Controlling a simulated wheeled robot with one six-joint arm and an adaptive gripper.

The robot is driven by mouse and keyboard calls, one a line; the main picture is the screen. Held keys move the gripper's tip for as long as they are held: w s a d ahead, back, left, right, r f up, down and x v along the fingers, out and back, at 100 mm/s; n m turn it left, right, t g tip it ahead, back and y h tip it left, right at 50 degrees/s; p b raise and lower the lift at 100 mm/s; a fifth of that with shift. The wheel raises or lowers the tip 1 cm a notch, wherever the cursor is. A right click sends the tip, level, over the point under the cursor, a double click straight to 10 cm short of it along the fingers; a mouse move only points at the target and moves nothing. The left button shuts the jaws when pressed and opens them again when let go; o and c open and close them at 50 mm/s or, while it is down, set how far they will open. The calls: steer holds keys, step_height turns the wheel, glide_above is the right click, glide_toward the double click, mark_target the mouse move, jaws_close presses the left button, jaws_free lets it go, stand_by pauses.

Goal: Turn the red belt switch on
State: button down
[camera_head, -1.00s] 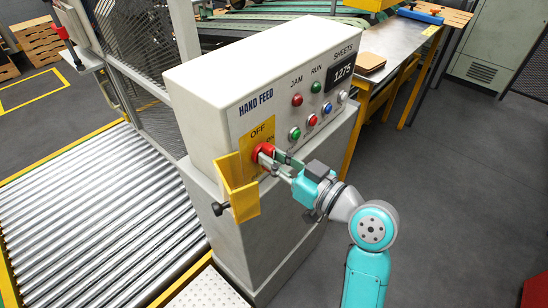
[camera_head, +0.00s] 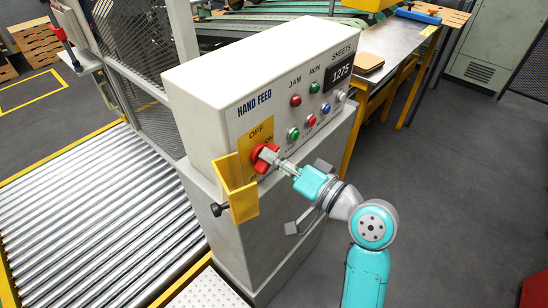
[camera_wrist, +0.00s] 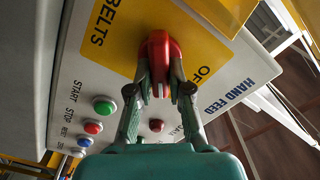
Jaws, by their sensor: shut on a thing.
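The red belt switch (camera_head: 259,164) is a rotary handle on a yellow plate (camera_head: 247,141) at the front left of the hand feed panel. The plate reads OFF above and ON to the right in the head view. My gripper (camera_head: 281,164) is shut on the switch from the front. In the wrist view the red switch (camera_wrist: 158,45) sits between the two fingers of my gripper (camera_wrist: 160,88), and the plate shows OFF and BELTS. The fingers hide part of the handle, and I cannot tell exactly which mark it points to.
A yellow bracket (camera_head: 235,190) with a black knob (camera_head: 217,209) stands just left of and below the switch. Green, red and blue buttons (camera_head: 311,120) and a 1275 display (camera_head: 342,71) are to the right.

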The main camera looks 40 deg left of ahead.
steer(key=shift+w+f+m, duration=0.1)
steer(key=shift+f+m, duration=0.05)
steer(key=shift+m, duration=1.65)
steer(key=shift+f+m, duration=0.1)
steer(key=shift+m, duration=1.7)
steer(key=c, duration=1.1)
jaws_free()
steer(key=shift+d, duration=0.1)
steer(key=d, duration=0.8)
steer(key=s+d, duration=0.1)
steer(key=d, duration=0.2)
steer(key=shift+d, duration=0.4)
